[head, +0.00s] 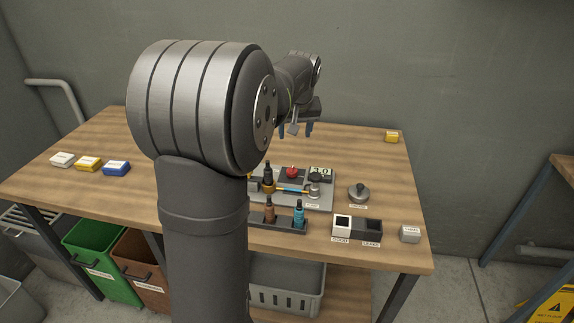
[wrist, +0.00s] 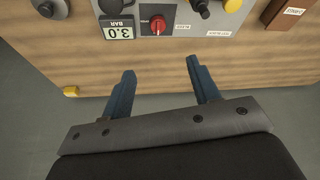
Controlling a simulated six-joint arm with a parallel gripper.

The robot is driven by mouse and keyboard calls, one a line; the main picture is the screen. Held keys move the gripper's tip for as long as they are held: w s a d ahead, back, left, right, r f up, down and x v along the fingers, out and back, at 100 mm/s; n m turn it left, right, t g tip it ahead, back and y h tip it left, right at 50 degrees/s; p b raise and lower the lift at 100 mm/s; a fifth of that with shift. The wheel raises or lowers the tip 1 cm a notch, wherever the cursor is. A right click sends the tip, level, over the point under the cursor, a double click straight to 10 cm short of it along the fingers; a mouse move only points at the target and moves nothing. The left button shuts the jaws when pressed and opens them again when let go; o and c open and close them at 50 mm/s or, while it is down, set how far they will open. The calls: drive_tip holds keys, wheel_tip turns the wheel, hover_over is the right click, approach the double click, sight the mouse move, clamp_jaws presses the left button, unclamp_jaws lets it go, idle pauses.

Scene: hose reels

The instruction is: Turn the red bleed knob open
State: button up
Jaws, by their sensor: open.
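The red bleed knob (head: 292,172) sits on the grey panel (head: 318,204) near the middle of the table. In the wrist view the red knob (wrist: 158,24) is at the top centre, with a dark plate around it. My gripper (head: 296,130) is above the back part of the table, behind the knob in the head view. In the wrist view my gripper (wrist: 158,75) has its two blue fingers apart and empty, pointing toward the knob's side of the picture. The fingers are clear of the knob.
A display reading 3.0 BAR (wrist: 118,29) is beside the knob, and a yellow knob (wrist: 232,5) is on its other side. A dark bottle (head: 268,174) stands close to the knob. Two bottles stand in a rack (head: 284,224) in front.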

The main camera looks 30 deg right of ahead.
wheel_tip(320, 180, down, 3)
drive_tip(key=d+n+y, duration=0.1)
drive_tip(key=d+n, duration=0.2)
approach(292, 169)
drive_tip(key=shift+t, duration=0.3)
drive_tip(key=x, duration=0.9)
drive_tip(key=shift+s+f, duration=0.2)
drive_tip(key=shift+s, duration=0.05)
drive_tip(key=shift+d, duration=0.1)
drive_tip(key=shift+c, duration=0.5)
drive_tip(key=c, duration=0.9)
